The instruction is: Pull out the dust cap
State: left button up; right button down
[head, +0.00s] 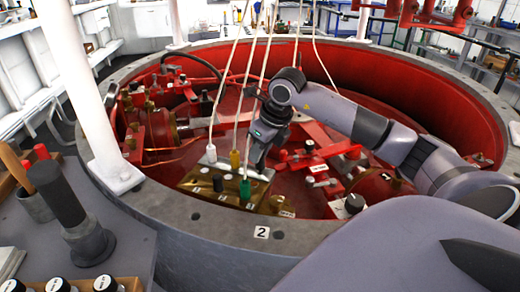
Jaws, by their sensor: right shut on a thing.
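My right gripper (259,157) reaches in from the right over a brass-coloured connector panel (200,185) inside the round red well. Its fingers point down and are shut at the panel's back right. The dust cap between them is largely hidden by the fingers, and I cannot tell whether it is still seated. On the panel stand a white plug (211,153), a yellow plug (235,160), a green plug (245,189) and a small black cap (217,184). My left gripper is not in view.
Pale cables (228,72) run up from the panel close to my right gripper. The grey well rim (310,240) carries a label "2". A red valve block (330,155) lies right of the panel. A black-handled tool (72,215) stands on the bench at left.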

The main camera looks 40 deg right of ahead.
pick_arm(q)
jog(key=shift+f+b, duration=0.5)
jog(key=shift+b, duration=0.05)
pick_arm(e)
jog(key=shift+f, duration=0.85)
jog(key=c, duration=0.9)
grip_release()
jog(key=shift+o, duration=0.2)
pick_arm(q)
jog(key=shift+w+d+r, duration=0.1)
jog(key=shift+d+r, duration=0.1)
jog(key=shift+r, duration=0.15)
pick_arm(e)
jog(key=v, duration=0.7)
jog(key=shift+r, duration=0.15)
